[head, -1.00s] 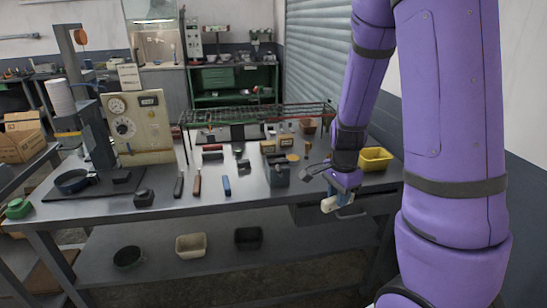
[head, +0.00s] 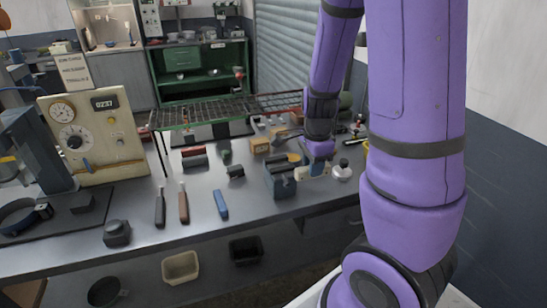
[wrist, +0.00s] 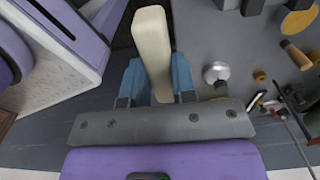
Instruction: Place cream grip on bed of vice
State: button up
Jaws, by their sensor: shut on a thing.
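The cream grip (wrist: 152,45) is a long pale block. It is held between the two blue fingers of my gripper (wrist: 157,82) and sticks out past them in the wrist view. In the head view my gripper (head: 316,171) is over the right part of the bench, just right of the vice, and the cream grip (head: 303,174) shows as a small pale patch beside it. The vice (head: 281,183) is a blue-grey block near the bench's front edge. Its bed is hard to make out, and I cannot tell whether the grip touches the vice.
A pale round-topped object (head: 342,171) stands right of my gripper. A blue-handled tool (head: 221,204), a brown-handled tool (head: 183,204) and a black one (head: 160,206) lie to the left. A wire rack (head: 225,112) spans the bench's back.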

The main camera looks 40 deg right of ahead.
send_over(279, 165)
jog(key=shift+s+a+f, duration=0.1)
jog(key=shift+f, duration=2.35)
jog(key=shift+f, duration=0.15)
jog(key=o, duration=0.9)
jog(key=shift+o, duration=0.2)
notch_tip(279, 165, up, 12)
jog(key=s+a+r+n+t+y, duration=0.1)
jog(key=s+a+r+n, duration=0.35)
jog(key=s+r, duration=0.2)
jog(key=s+a+r+n+t, duration=0.2)
jog(key=s+a+r+n, duration=0.2)
jog(key=s+r+n, duration=0.25)
jog(key=s+a+r+n+t, duration=0.1)
jog(key=s+a+r+n, duration=0.1)
jog(key=s+n, duration=0.3)
jog(key=s+a+r+n+t+h, duration=0.1)
jog(key=s+a+r+n, duration=0.1)
jog(key=s+n, duration=0.3)
jog(key=shift+s+a+r, duration=0.15)
jog(key=shift+s+a, duration=0.15)
jog(key=shift+s, duration=1.4)
